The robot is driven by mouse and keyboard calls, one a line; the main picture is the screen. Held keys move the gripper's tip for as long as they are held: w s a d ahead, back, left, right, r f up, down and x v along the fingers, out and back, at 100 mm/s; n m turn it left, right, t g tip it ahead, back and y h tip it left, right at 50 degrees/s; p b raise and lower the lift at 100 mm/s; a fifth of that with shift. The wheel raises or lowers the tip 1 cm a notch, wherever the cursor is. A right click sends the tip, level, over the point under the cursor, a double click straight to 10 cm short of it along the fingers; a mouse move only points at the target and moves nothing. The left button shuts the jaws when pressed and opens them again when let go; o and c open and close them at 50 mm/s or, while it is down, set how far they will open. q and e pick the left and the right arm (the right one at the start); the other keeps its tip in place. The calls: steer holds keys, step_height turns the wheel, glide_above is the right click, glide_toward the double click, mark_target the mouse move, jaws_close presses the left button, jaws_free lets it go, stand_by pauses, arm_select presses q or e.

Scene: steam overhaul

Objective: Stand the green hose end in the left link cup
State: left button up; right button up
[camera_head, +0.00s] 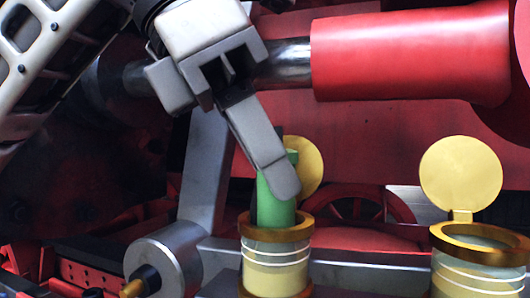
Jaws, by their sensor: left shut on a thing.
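The green hose end (275,208) stands nearly upright at the mouth of the left link cup (276,260). Its lower end is hidden behind the cup's brass rim, so it appears to be inside the opening. My left gripper (282,182) reaches down from the upper left and is shut on the upper part of the hose end. One finger shows in front; the other is mostly hidden behind. The cup has a pale body with white lines and a raised round brass lid (307,165) behind the hose end. My right gripper is not in view.
A second cup (478,270) with a raised brass lid (461,173) stands at the right. A red cylinder (410,57) with a steel rod spans the top. A grey cylindrical fitting (170,262) is close left of the left cup. Open space lies between the cups.

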arm_select(q)
steer(key=o, duration=1.2)
steer(key=shift+r, duration=0.15)
steer(key=p+v, duration=0.3)
steer(key=v, duration=1.2)
steer(key=shift+s+a+r+p, duration=0.15)
steer(key=shift+a+r+p, duration=0.1)
steer(key=shift+a+p, duration=0.15)
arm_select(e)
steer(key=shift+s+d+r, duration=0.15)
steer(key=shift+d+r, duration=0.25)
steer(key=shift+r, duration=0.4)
